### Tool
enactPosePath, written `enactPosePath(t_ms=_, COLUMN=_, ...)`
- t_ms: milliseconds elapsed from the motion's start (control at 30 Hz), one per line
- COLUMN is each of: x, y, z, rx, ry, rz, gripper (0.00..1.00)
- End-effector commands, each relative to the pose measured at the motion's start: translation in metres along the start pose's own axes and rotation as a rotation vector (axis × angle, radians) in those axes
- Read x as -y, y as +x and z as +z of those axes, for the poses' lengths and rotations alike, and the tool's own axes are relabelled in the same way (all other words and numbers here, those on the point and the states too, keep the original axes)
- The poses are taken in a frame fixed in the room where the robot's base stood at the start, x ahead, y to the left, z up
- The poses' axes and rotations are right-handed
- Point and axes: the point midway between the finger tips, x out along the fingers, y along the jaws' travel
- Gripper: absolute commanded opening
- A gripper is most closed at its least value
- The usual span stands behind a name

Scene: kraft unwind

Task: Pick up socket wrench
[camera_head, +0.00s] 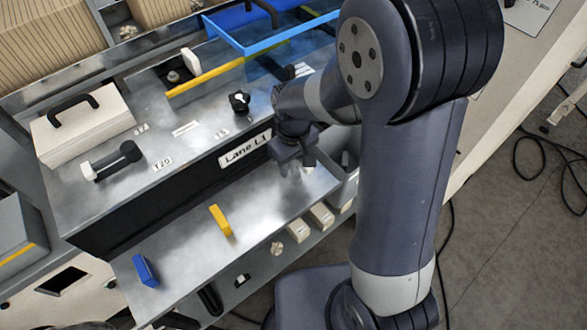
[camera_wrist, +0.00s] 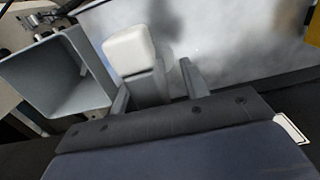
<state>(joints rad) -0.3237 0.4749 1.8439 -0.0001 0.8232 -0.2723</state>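My gripper (camera_head: 303,168) points down over the right end of the metal shelf below the "Lane L1" sign. In the wrist view the two grey fingers of my gripper (camera_wrist: 155,85) stand apart. Between them is a thing with a white block-like end (camera_wrist: 130,49) and a grey body (camera_wrist: 147,88). A gap shows between the body and the right finger; contact on the left cannot be told. It may be the socket wrench, but its shape is partly hidden. In the head view my gripper and arm cover most of that spot.
A grey bin (camera_wrist: 60,75) stands close left of my gripper in the wrist view. A yellow piece (camera_head: 221,221) and a blue piece (camera_head: 145,270) lie on the shelf (camera_head: 185,250). A black-and-white tool (camera_head: 112,160), a white handled box (camera_head: 82,128) and a blue tray (camera_head: 225,35) are above.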

Motion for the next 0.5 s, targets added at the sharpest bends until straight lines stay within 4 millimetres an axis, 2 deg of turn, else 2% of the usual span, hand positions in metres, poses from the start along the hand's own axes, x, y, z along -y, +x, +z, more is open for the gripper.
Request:
enactPosePath(t_ms=67, x=0.0, y=-0.0002, z=-0.0001, rx=0.0, ry=0.0, rz=0.0, gripper=0.37)
enactPosePath(t_ms=500, x=-0.0001, y=-0.0005, z=-0.0002, rx=-0.001, ry=0.0, rz=0.0, gripper=0.01)
